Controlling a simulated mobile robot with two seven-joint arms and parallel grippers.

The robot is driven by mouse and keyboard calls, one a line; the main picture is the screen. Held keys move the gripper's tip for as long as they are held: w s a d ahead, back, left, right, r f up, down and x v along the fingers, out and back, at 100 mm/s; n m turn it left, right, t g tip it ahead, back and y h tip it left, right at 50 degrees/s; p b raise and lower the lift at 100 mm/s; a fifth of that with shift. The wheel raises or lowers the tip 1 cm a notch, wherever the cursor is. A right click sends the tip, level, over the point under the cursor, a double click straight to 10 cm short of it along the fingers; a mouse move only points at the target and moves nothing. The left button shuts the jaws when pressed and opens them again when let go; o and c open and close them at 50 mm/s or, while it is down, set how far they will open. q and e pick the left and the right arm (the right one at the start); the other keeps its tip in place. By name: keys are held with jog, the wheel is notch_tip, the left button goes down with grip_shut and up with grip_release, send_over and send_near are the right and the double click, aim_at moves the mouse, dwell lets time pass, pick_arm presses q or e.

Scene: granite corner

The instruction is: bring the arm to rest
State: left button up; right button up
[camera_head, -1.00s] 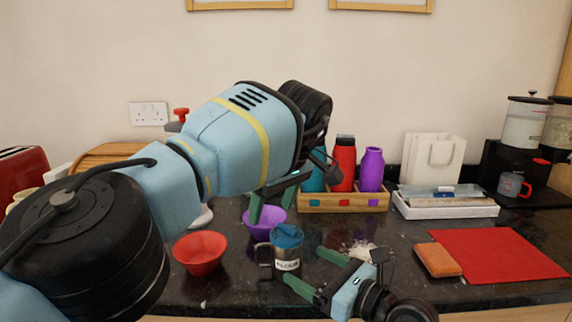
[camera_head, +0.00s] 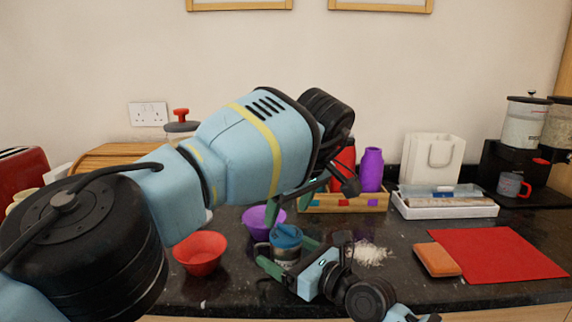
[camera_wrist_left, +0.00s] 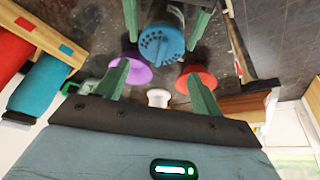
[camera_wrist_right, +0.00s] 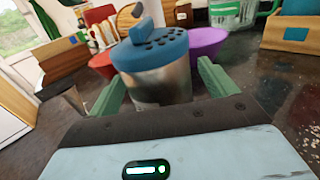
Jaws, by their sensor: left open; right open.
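My left gripper (camera_head: 292,208) is open and empty, raised above the counter behind the shaker. In the left wrist view its fingers (camera_wrist_left: 160,85) are apart with nothing between them. A metal shaker with a blue perforated lid (camera_head: 286,240) stands upright on the counter; it also shows in the left wrist view (camera_wrist_left: 163,42). My right gripper (camera_head: 281,250) is open, low at the shaker. In the right wrist view the shaker (camera_wrist_right: 155,68) appears between and just beyond the fingers (camera_wrist_right: 157,85); I cannot tell whether they touch it.
A red bowl (camera_head: 200,253) and a purple bowl (camera_head: 262,222) stand left of and behind the shaker. A white pile (camera_head: 371,255) lies to its right. A wooden rack (camera_head: 345,203) with bottles stands behind. An orange block (camera_head: 438,260) and red mat (camera_head: 500,255) lie at right.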

aim_at(286, 227)
pick_arm(q)
jog(key=f, duration=0.2)
jog(key=shift+d+f, duration=0.25)
jog(key=shift+f, duration=0.1)
jog(key=shift+w+a+f+m, duration=0.1)
jog(key=shift+f+m, duration=0.1)
jog(key=shift+m, duration=0.1)
pick_arm(e)
jog(key=shift+f, duration=0.1)
pick_arm(q)
jog(key=shift+a+m+h, duration=0.3)
jog(key=shift+m+h, duration=0.1)
jog(key=shift+m, duration=0.8)
jog(key=shift+a+m+t+h, duration=0.1)
jog(key=shift+m+t+h, duration=0.25)
jog(key=shift+m, duration=0.8)
jog(key=shift+a+m+t+h, duration=0.15)
jog(key=shift+m+h, duration=0.3)
jog(key=shift+m, duration=0.7)
